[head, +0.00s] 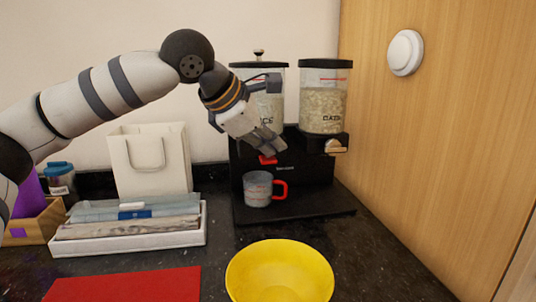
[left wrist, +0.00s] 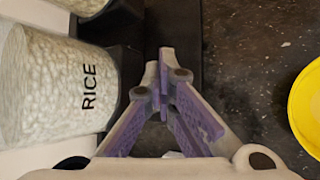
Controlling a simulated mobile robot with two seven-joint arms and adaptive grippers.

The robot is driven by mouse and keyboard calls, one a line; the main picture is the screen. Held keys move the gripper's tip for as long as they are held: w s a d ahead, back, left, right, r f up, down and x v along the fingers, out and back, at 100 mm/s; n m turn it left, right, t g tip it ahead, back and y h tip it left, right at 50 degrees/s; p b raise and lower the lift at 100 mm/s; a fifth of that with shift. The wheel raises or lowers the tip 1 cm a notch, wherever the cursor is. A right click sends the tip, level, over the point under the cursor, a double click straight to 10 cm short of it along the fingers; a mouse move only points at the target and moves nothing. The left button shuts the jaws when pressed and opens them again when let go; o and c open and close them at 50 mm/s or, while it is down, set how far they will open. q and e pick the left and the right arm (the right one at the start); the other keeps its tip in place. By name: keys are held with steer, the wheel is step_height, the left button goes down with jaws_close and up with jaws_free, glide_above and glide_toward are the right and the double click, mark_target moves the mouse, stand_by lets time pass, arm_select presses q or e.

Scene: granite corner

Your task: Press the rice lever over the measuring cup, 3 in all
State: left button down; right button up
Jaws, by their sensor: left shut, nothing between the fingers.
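The black double dispenser (head: 305,172) stands at the back of the counter. Its left container, marked RICE (head: 268,106), is partly hidden behind my left arm and fills the left of the left wrist view (left wrist: 55,90). The red rice lever (head: 268,160) shows just below my left fingertips. The clear measuring cup (head: 257,188) with a red handle stands upright on the dispenser base, below the lever. My left gripper (head: 270,147) is shut and empty, pointing down in front of the rice outlet; its fingertips (left wrist: 165,72) meet. I cannot tell whether they touch the lever. My right gripper is not in view.
The right container (head: 323,108) holds pale flakes above a light lever (head: 335,146). A yellow bowl (head: 280,272) stands in front. A wooden wall bounds the right.

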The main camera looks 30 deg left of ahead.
mark_target(270, 159)
arm_select(q)
steer(key=shift+f, duration=0.35)
steer(key=shift+r, duration=1.3)
steer(key=shift+r, duration=2.55)
